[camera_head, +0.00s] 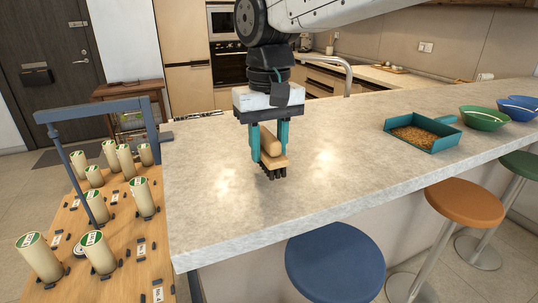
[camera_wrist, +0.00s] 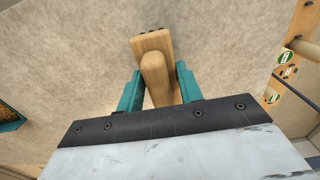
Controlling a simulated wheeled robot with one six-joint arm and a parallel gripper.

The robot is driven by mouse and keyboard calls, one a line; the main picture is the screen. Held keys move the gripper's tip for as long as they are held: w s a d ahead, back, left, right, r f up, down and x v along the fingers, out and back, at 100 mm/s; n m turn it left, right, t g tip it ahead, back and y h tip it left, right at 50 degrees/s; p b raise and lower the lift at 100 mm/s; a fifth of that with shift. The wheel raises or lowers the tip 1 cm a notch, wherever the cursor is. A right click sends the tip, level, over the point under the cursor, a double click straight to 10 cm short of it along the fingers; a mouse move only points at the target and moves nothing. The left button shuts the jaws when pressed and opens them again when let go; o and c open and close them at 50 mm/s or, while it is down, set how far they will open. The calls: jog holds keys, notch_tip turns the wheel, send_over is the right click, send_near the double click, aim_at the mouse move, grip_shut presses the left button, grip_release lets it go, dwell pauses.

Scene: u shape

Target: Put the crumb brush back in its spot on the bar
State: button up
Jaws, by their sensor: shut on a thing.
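The crumb brush (camera_head: 274,161) has a light wooden body and handle with dark bristles pointing down. My gripper (camera_head: 269,145) is shut on it, with one teal finger on each side of the handle. The bristles are close to the grey stone bar top (camera_head: 330,200); I cannot tell whether they touch it. In the wrist view the brush (camera_wrist: 154,62) sits between the teal fingers (camera_wrist: 158,88), with its wooden head extending past them. No marked spot for the brush shows clearly on the bar.
A teal dustpan (camera_head: 440,145) with brown crumbs lies to the right on the bar. Beyond it are a green bowl (camera_head: 484,118) and a blue bowl (camera_head: 519,108). Stools, including a blue one (camera_head: 335,265), stand along the front. A wooden board with several cylinders (camera_head: 40,257) is at left.

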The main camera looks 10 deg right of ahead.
aim_at(269, 134)
jog(key=shift+f, duration=1.2)
jog(key=shift+f, duration=0.15)
jog(key=o, duration=1)
jog(key=shift+o, duration=0.2)
notch_tip(269, 134, up, 12)
jog(key=shift+r, duration=0.15)
jog(key=s+d+f+m+t, duration=0.1)
jog(key=s+d+f+m, duration=0.2)
jog(key=s+d+f, duration=1.4)
jog(key=s+d, duration=0.2)
jog(key=d, duration=0.1)
jog(key=shift+d, duration=0.35)
